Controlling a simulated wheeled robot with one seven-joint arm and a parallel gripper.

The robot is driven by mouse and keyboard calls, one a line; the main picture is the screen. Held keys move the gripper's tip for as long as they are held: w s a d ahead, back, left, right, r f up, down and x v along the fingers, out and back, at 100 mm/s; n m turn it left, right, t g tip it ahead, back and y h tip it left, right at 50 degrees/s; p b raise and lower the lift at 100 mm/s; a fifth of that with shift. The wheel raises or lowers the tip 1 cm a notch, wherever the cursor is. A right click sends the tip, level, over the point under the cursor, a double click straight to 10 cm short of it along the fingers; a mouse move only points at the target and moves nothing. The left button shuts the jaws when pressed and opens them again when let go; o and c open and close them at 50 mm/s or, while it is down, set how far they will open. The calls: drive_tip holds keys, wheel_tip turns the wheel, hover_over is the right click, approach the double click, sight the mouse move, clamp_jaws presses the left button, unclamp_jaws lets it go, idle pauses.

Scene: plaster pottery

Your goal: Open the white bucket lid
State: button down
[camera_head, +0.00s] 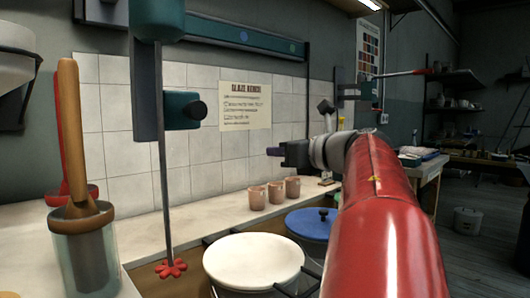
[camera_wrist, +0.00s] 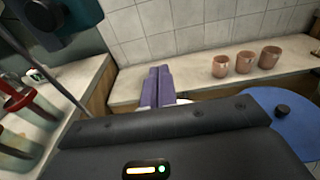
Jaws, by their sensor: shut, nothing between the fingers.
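The white bucket lid (camera_head: 253,260) is a round, pale disc low in the head view, lying flat. The bucket under it is mostly cut off by the frame's bottom edge. My gripper (camera_head: 272,151) is above and beyond the lid, in front of the tiled wall, and apart from it. Its purple fingers (camera_wrist: 158,86) are together and empty in the wrist view. A small white patch shows beside the fingers there; I cannot tell whether it is the lid.
A blue lid (camera_head: 312,224) with a dark knob lies right of the white one. Three pinkish cups (camera_head: 275,192) stand on the counter behind. A mixer shaft with a red end (camera_head: 171,268) hangs left of the white lid. A jar with wooden-handled tools (camera_head: 85,240) stands further left.

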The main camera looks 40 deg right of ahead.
drive_tip(key=shift+s, duration=0.8)
